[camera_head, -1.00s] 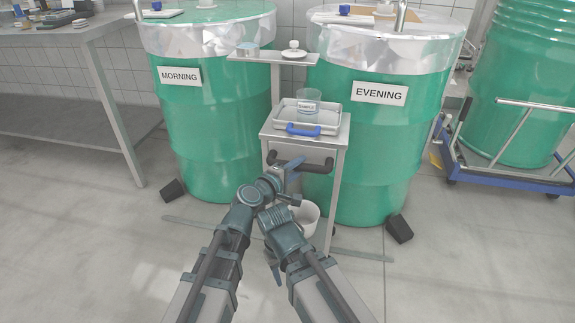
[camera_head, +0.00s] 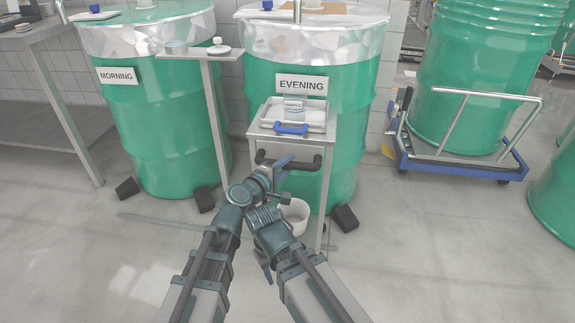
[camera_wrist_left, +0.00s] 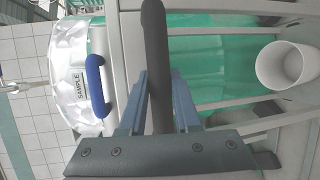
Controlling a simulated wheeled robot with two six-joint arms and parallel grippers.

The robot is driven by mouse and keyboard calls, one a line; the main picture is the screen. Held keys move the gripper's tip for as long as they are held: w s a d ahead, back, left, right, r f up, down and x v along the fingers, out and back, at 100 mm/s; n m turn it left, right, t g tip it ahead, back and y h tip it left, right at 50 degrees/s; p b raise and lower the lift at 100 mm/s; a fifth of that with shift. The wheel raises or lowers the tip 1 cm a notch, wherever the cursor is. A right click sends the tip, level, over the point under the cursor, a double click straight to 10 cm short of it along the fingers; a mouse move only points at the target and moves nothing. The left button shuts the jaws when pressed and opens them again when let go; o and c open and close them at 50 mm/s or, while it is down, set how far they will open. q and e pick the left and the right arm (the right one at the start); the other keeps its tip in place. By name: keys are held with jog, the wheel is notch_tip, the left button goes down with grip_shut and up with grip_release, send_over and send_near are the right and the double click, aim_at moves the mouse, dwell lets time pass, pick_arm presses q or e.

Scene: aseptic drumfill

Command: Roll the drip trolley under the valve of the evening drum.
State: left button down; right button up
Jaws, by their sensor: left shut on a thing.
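The drip trolley (camera_head: 298,142) is a narrow grey stand in front of the green EVENING drum (camera_head: 348,110). My left gripper (camera_head: 283,166) is shut on the trolley's black push handle (camera_head: 313,164); the left wrist view shows the handle bar (camera_wrist_left: 155,50) between the two fingers. My right gripper (camera_head: 266,268) hangs low in front of the trolley, and its jaws are unclear. The drum's valve cannot be made out behind the trolley.
The green MORNING drum (camera_head: 158,125) stands to the left, with a small stand (camera_head: 203,56) between the drums. A white bucket (camera_head: 296,216) sits low in the trolley. Black floor blocks (camera_head: 344,218) lie near the drums. A blue drum cart (camera_head: 450,166) is at right. Open floor lies in front.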

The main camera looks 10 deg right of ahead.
pick_arm(q)
jog(key=shift+s+d, duration=0.2)
jog(key=shift+d, duration=0.1)
pick_arm(e)
jog(key=shift+s+d, duration=0.1)
jog(key=shift+d, duration=0.15)
pick_arm(q)
jog(key=shift+d, duration=0.1)
jog(key=c, duration=0.6)
grip_release()
jog(key=shift+w, duration=0.1)
